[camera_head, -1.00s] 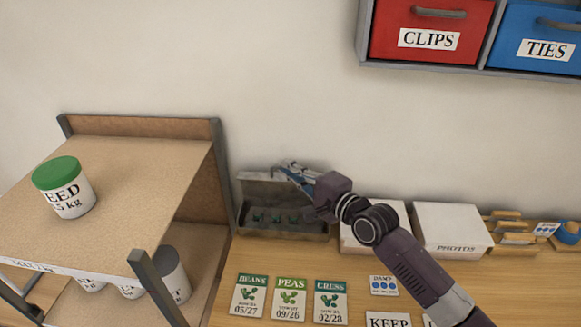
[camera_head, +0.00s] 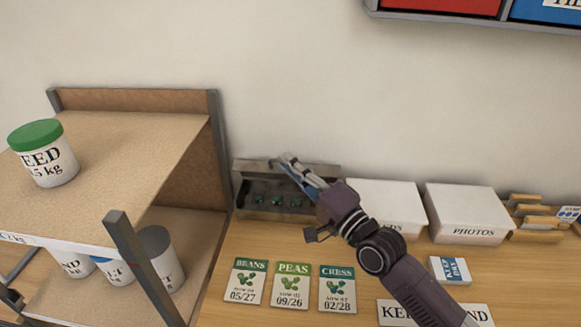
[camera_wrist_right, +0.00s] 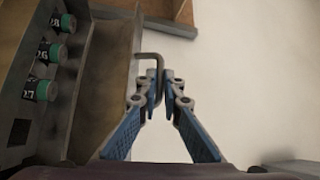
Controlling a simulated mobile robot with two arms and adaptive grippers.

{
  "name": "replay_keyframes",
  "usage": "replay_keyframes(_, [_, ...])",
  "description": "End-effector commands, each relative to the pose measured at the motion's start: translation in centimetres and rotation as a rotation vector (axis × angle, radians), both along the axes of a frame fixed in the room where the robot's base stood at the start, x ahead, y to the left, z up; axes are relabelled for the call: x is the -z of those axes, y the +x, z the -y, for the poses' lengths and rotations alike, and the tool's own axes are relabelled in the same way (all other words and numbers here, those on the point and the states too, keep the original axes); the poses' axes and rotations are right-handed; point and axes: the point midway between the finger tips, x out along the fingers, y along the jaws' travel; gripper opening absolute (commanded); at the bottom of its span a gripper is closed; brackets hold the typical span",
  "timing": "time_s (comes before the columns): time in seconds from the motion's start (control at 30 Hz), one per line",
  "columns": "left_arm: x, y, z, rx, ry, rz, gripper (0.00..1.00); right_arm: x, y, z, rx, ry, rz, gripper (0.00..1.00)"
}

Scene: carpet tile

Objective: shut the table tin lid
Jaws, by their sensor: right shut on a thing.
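My right gripper (camera_head: 284,158) reaches the lid's top edge from the right. In the right wrist view its blue fingers (camera_wrist_right: 165,84) are closed on the handle. My left gripper is not in view.
White boxes (camera_head: 465,208) stand right of the tin. Seed packets (camera_head: 292,285) lie in front of it. A shelf unit (camera_head: 216,140) with tubs stands close on the left. The wall is directly behind. A drawer rack (camera_head: 440,15) hangs at upper right.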

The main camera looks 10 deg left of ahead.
Motion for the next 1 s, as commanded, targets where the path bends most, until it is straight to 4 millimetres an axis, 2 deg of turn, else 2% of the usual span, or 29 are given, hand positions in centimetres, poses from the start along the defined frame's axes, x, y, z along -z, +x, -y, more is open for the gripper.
replay_keyframes(0.33, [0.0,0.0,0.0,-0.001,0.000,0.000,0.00,0.0,0.0,0.0,0.000,-0.001,0.001,0.00])
replay_keyframes(0.37, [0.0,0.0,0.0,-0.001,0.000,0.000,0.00,0.0,0.0,0.0,0.000,-0.001,0.001,0.09])
replay_keyframes(0.5, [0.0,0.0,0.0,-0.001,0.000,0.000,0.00,0.0,0.0,0.0,0.000,-0.001,0.001,0.24])
replay_keyframes(0.83, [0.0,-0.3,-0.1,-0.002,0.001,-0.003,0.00,0.1,-0.1,0.2,0.000,-0.001,-0.001,0.24])
replay_keyframes(1.0, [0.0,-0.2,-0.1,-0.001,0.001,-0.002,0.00,0.6,-1.5,1.6,0.001,-0.003,-0.001,0.24])
